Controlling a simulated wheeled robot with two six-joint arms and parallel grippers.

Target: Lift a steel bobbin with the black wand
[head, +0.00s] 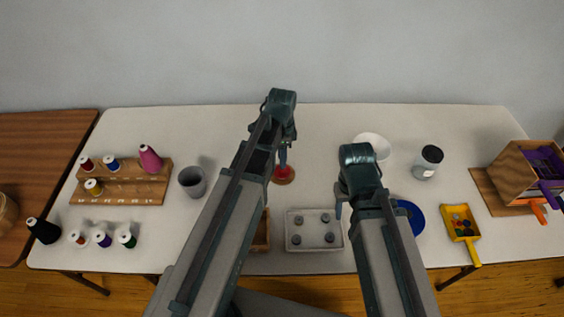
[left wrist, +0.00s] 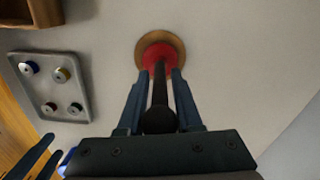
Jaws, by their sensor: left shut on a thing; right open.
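My left gripper (head: 283,162) is shut on the black wand (left wrist: 159,95), which it holds upright between its fingers. The wand's lower end meets a red piece (left wrist: 160,57) on a round wooden base (left wrist: 146,42) on the table; I cannot tell whether they touch. In the head view the wand is mostly hidden by the gripper. A grey tray (head: 314,229) to the right and nearer holds several small bobbins, one of them a bobbin (left wrist: 53,107) at a near corner. My right gripper (head: 340,208) is open and empty beside the tray's right edge.
A wooden box (head: 262,232) stands left of the tray, partly behind my left arm. A grey cup (head: 192,181) and thread rack (head: 120,188) are further left. A blue dish (head: 415,216), white bowl (head: 371,142), jar (head: 428,162) and yellow scoop (head: 460,222) are right.

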